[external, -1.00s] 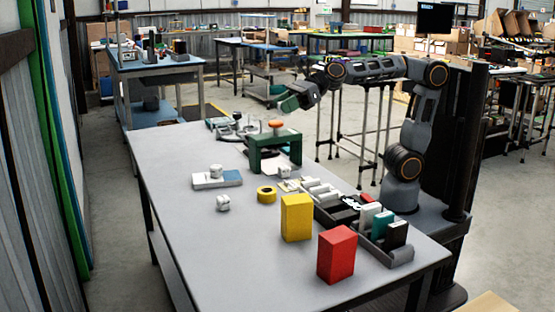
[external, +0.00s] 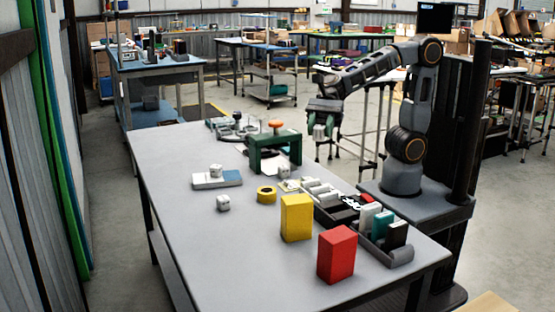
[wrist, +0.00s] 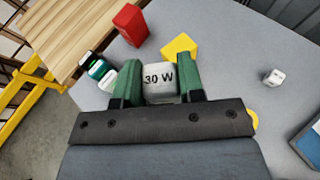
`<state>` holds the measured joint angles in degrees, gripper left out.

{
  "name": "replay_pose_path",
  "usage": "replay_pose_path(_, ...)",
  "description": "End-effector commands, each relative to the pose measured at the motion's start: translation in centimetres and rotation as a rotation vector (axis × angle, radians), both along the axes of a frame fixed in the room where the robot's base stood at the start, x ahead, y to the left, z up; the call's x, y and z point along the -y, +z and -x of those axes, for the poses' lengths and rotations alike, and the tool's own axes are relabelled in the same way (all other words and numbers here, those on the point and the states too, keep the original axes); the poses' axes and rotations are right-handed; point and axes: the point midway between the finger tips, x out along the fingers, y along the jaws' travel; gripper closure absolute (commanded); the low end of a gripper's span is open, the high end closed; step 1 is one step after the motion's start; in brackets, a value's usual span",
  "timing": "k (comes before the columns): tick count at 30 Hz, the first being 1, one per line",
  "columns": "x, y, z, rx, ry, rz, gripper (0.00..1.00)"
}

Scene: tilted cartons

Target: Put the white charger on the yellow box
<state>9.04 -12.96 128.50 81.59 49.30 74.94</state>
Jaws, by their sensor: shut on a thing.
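My gripper (external: 321,118) is raised beyond the table's right edge, pointing down. Its green fingers are shut on a white charger (external: 319,132). In the wrist view the gripper (wrist: 159,66) has the charger (wrist: 160,82) between its fingers, with "30 W" printed on it. The yellow box (external: 296,218) stands upright on the table, nearer the external camera than the gripper. It shows in the wrist view (wrist: 180,46) just past the charger, partly hidden by the gripper. Nothing is seen on top of it.
A red box (external: 337,254) stands near the yellow box. A grey organiser (external: 373,240) with several cartons lies to its right. A yellow tape roll (external: 266,195), a green stand (external: 275,151) and a loose white cube (external: 223,203) are farther along. The table's left front (external: 220,265) is clear.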

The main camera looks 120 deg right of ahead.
Motion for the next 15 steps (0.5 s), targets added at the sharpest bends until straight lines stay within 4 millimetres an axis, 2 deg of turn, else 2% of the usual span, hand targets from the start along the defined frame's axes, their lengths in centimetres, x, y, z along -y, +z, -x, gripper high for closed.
replay_pose_path(3, -1.8, 0.5, 1.3, 0.001, 0.169, 0.001, 0.88)
replay_pose_path(9, -3.3, 1.5, 2.8, 0.002, 0.338, 0.001, 0.88)
replay_pose_path(12, -3.6, 1.3, 2.6, -0.001, 0.376, 0.002, 0.88)
replay_pose_path(15, -4.0, 0.5, 1.2, -0.004, 0.391, 0.0, 0.88)
